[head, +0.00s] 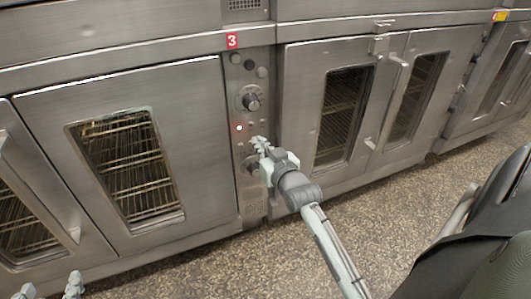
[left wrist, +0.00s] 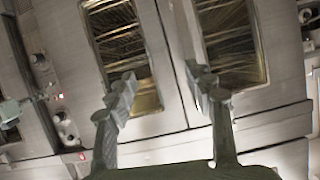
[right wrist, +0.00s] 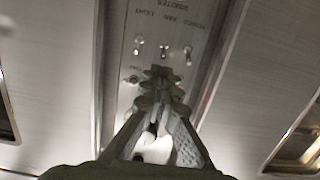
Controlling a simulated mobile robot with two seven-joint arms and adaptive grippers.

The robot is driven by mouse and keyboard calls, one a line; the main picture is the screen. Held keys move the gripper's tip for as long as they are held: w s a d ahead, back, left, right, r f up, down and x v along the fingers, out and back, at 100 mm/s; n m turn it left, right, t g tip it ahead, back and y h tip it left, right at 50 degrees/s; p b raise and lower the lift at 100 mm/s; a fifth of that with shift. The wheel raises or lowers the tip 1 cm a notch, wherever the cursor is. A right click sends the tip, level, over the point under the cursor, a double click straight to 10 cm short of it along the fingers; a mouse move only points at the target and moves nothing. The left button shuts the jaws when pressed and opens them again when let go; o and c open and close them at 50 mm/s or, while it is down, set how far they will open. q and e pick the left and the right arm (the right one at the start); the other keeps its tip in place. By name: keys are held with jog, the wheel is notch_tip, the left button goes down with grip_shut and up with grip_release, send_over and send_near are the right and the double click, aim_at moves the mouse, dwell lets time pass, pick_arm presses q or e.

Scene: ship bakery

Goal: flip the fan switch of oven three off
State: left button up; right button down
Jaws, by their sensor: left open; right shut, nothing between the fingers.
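Oven three's control panel (head: 250,100) is a narrow metal strip below the red number 3 label (head: 233,40), with knobs and a lit lamp. In the right wrist view it appears upside down, with a row of three small toggle switches. The fan switch (right wrist: 164,51) is the middle one; its on or off position is too small to tell. My right gripper (head: 260,144) is shut and empty at the panel's lower part. Its fingertips (right wrist: 160,74) are just short of the switches in the picture; contact cannot be told. My left gripper (head: 48,285) is open and empty at lower left.
Oven doors with glass windows (head: 130,165) flank the panel, and a door handle (head: 60,215) sticks out at left. The speckled floor (head: 300,255) in front is clear. A dark padded object (head: 480,225) stands at the right edge.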

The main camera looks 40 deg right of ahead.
jog(key=shift+x, duration=1.15)
pick_arm(q)
jog(key=shift+w+d+r+t, duration=0.2)
jog(key=shift+d+r+t, duration=0.1)
jog(key=shift+d+r, duration=0.3)
jog(key=shift+r, duration=0.1)
